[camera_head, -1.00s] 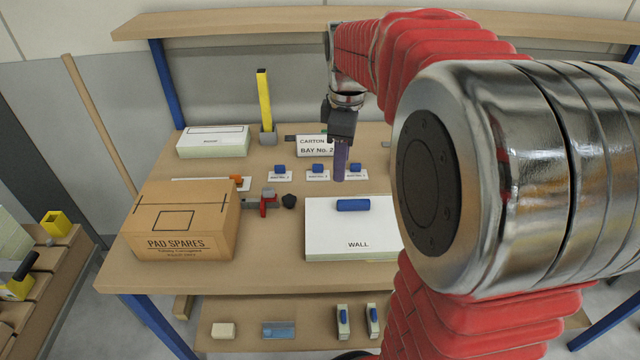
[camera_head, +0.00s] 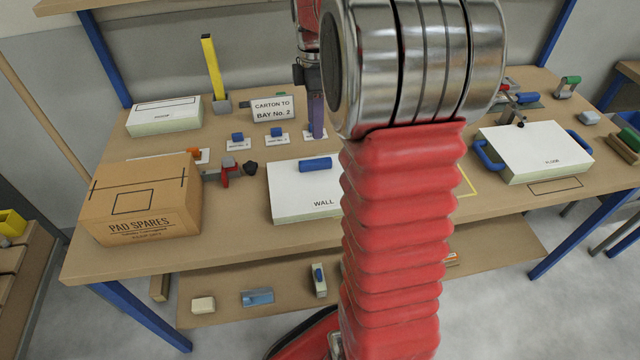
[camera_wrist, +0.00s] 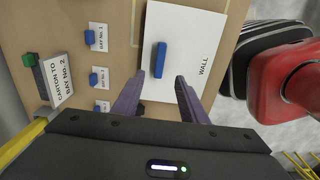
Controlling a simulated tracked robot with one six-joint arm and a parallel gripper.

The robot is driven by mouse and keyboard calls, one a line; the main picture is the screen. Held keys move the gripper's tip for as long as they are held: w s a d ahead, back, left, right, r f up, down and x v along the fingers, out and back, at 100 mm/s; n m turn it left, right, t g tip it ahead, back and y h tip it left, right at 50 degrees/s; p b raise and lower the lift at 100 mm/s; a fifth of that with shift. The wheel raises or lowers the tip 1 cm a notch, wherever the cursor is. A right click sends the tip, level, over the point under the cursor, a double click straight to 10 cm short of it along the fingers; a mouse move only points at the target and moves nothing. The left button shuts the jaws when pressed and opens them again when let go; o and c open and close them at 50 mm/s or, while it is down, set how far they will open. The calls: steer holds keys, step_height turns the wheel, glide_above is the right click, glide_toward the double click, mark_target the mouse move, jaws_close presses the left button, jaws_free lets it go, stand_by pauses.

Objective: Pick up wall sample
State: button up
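The wall sample is a thick white panel marked WALL (camera_head: 290,200), lying flat on the bench with a blue bar handle (camera_head: 316,164) on top. The wrist view shows the panel (camera_wrist: 200,40) and its handle (camera_wrist: 159,60) ahead of the fingertips, lying between their lines. My gripper (camera_head: 316,132) is behind the handle in the head view, pointing down. Its two purple fingers (camera_wrist: 157,78) are apart with nothing between them. They appear above the bench, clear of the handle; the exact height is hard to tell. My arm hides the panel's right part in the head view.
A carton marked PAD SPARES (camera_head: 140,205) stands left, with a red clamp (camera_head: 228,172) beside it. Small labelled cards with blue blocks (camera_head: 238,138) lie behind the panel. A sign (camera_head: 273,108) stands behind them. Another white panel with blue handles (camera_head: 535,150) lies right.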

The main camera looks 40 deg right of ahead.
glide_above(316, 161)
step_height(316, 161, down, 7)
steer(key=shift+f, duration=0.1)
steer(key=shift+f, duration=0.1)
stand_by(0.3)
steer(key=shift+f, duration=2.5)
steer(key=shift+c, duration=0.6)
jaws_close()
